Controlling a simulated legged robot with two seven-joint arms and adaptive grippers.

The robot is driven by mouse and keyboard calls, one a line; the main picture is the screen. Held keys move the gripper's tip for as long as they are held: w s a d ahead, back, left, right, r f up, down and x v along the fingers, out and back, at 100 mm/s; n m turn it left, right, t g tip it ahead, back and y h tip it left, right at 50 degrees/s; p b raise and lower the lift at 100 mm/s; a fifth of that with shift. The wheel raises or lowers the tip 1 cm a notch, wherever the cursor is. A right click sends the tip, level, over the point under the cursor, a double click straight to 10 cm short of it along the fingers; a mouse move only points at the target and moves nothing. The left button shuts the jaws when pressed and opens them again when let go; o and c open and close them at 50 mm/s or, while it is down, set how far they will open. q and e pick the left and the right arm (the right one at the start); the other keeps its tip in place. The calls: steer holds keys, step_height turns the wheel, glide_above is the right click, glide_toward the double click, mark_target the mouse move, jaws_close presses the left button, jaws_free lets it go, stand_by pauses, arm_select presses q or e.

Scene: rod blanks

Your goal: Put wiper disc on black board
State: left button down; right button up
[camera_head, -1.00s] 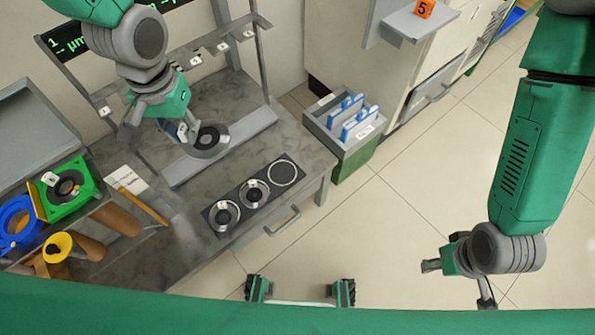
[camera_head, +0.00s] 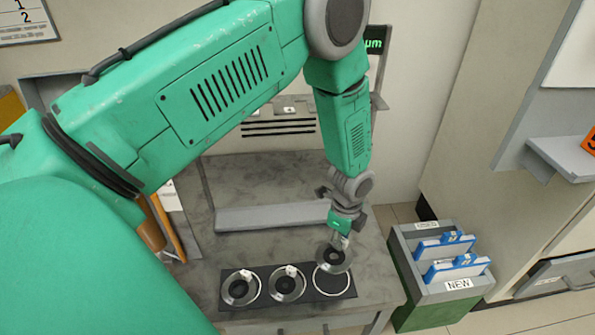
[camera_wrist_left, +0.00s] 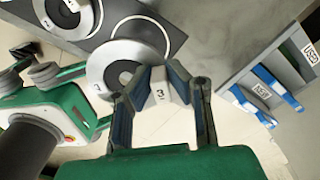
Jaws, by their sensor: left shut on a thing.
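The wiper disc (camera_head: 334,258), a silver ring with a dark centre, is held by my left gripper (camera_head: 340,236). It hangs just over the right end of the black board (camera_head: 260,303), partly covering the white circle there. In the left wrist view the left gripper (camera_wrist_left: 160,88) is shut on a pale tab marked 3, attached to the wiper disc (camera_wrist_left: 112,68). The black board (camera_wrist_left: 108,14) lies beyond it. Whether the disc touches the board I cannot tell. Two similar discs (camera_head: 240,288) sit in the left and middle circles. My right gripper is out of view.
The grey bench (camera_head: 260,180) carries a grey raised bar (camera_head: 270,216) behind the board. A grey-green bin (camera_head: 405,255) with blue-and-white items and a NEW label stands right of the bench. A grey shelf (camera_head: 565,155) juts out at the far right.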

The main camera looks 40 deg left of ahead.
arm_select(q)
steer(key=shift+d+f, duration=0.1)
steer(key=shift+d, duration=0.15)
steer(key=b, duration=0.2)
glide_above(337, 262)
steer(key=s+d, duration=0.1)
steer(key=s, duration=0.1)
steer(key=f, duration=0.5)
steer(key=shift+w+d+f, duration=0.2)
steer(key=shift+w, duration=0.05)
steer(key=shift+a+f, duration=0.35)
steer(key=shift+f, duration=0.25)
step_height(337, 262, down, 2)
steer(key=shift+f+b, duration=0.25)
steer(key=shift+b, duration=0.4)
steer(key=shift+d+f, duration=0.15)
steer(key=shift+f, duration=0.2)
steer(key=shift+d+r, duration=0.15)
steer(key=shift+d, duration=0.1)
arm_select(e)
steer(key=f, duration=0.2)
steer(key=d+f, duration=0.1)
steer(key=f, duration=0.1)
